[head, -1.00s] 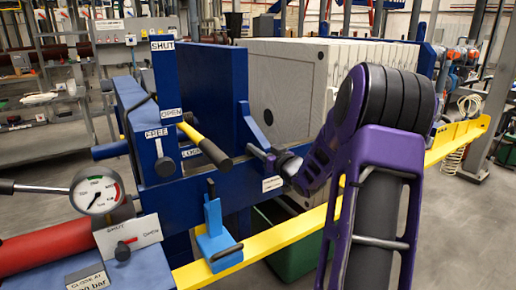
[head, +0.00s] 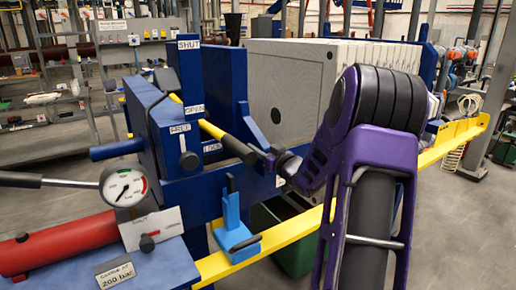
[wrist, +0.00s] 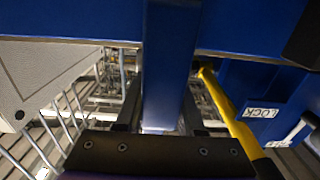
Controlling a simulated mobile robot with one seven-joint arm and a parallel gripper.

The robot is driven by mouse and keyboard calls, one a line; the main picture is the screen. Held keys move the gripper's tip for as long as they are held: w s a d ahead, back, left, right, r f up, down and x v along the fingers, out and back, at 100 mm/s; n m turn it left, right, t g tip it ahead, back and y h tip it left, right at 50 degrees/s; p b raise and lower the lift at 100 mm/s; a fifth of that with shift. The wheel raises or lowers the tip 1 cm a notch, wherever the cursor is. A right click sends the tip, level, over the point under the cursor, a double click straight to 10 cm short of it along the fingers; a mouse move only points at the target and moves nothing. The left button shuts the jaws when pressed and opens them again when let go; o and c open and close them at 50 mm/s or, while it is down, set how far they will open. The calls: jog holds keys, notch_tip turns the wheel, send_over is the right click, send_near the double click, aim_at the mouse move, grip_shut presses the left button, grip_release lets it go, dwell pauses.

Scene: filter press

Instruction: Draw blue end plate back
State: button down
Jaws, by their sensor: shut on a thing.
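The blue end plate (head: 227,80) stands upright left of the pale filter plates (head: 290,85) in the head view, with a gap between. My gripper (head: 272,163) is at its lower right side, above the yellow rail (head: 330,222). In the wrist view, my gripper (wrist: 162,105) is shut on an upright blue bar of the end plate (wrist: 170,50), with one finger on each side. The nearest pale plate (wrist: 40,75) shows to the left there, apart from the bar. My arm hides part of the plate stack.
A yellow lever with a black grip (head: 225,138) reaches close to the end plate's right side and my gripper. A light blue bracket (head: 234,232) stands on the rail. A gauge (head: 124,187) and red cylinder (head: 60,243) lie left. Open floor is at right.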

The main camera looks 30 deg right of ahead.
jog(key=shift+f, duration=0.1)
jog(key=c, duration=0.5)
grip_release()
jog(key=s, duration=1.1)
jog(key=s+p, duration=0.1)
jog(key=s, duration=0.5)
jog(key=shift+s+d, duration=0.25)
jog(key=shift+d, duration=0.05)
